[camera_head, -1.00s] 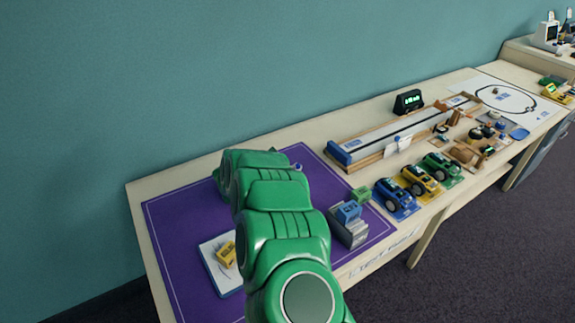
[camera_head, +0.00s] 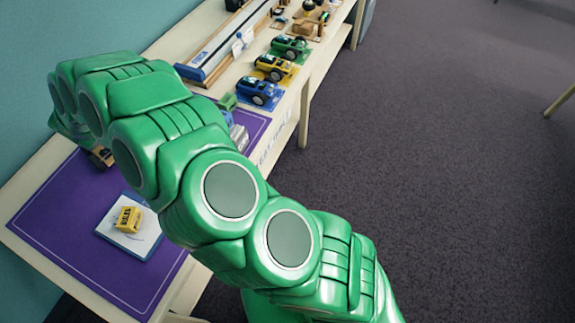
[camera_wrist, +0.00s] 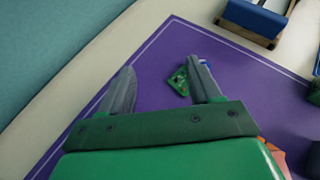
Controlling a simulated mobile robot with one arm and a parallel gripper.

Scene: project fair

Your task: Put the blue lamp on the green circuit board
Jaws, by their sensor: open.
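A small green circuit board (camera_wrist: 178,81) lies on the purple mat in the wrist view, just left of my right finger. A small blue thing, likely the blue lamp (camera_wrist: 204,62), shows just behind the tip of that finger and is mostly hidden. I cannot tell whether it touches the board. My gripper (camera_wrist: 162,67) is open above the mat, with nothing held between its fingers. In the head view, my arm hides the board and lamp.
The purple mat (camera_head: 82,205) covers the near table end. A yellow block (camera_head: 129,219) sits on a white-topped pad (camera_head: 149,240). Several toy cars, including a blue one (camera_head: 257,90), and a long track (camera_head: 225,45) stand farther along. A wall (camera_head: 75,50) borders the table's left side.

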